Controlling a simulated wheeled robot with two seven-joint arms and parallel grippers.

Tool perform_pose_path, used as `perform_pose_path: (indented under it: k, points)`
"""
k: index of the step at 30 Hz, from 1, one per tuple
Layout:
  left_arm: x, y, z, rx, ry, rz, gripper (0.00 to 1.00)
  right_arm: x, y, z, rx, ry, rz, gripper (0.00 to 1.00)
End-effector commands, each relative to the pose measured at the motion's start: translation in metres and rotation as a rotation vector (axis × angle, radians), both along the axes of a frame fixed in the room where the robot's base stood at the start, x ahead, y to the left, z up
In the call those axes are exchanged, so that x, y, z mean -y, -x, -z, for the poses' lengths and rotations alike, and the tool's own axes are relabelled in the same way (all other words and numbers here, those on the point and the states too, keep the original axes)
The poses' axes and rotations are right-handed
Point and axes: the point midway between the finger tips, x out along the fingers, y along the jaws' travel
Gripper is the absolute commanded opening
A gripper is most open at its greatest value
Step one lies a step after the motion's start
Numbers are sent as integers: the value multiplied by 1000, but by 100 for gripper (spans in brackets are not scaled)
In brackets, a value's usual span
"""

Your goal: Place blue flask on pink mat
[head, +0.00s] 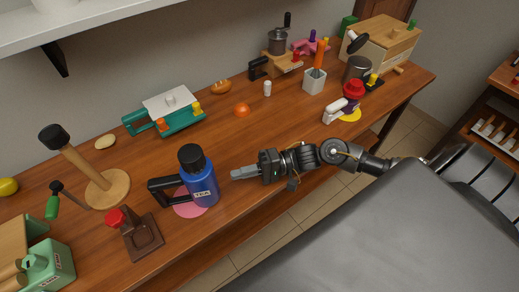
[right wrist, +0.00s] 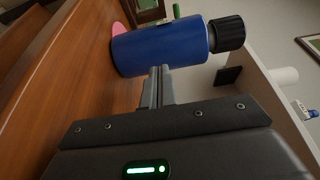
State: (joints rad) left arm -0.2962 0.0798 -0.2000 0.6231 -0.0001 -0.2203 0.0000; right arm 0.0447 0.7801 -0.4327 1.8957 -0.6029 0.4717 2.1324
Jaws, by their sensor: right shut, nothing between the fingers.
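The blue flask (head: 201,184) has a black cap, a black handle on its left and a label with letters. It stands upright on the round pink mat (head: 190,209), which shows around its base. In the right wrist view the flask (right wrist: 160,48) lies just beyond my fingertips, and a bit of the pink mat (right wrist: 118,28) shows at its base. My right gripper (head: 234,175) is shut and empty, to the right of the flask, with a gap between them. Its closed fingers also show in the right wrist view (right wrist: 160,72). My left gripper is not in view.
A brown stand with a red knob (head: 132,230) is close in front of the mat on the left. A wooden stand with a black-topped post (head: 107,189) is behind it. A teal toaster-like box (head: 172,119) and an orange (head: 242,109) lie farther back.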

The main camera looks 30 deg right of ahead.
Motion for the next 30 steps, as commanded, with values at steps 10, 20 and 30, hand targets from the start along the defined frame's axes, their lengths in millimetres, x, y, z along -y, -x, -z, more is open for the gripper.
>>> perform_pose_path:
  k: [10, 20, 30]
  points:
    - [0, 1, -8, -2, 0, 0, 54, -33, -10, 0, 0, 0, 1, 0]
    - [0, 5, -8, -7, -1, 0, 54, -35, -11, 0, 0, 1, 1, 0]
    - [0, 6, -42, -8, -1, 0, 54, -74, -23, -5, -3, -2, 2, 0]
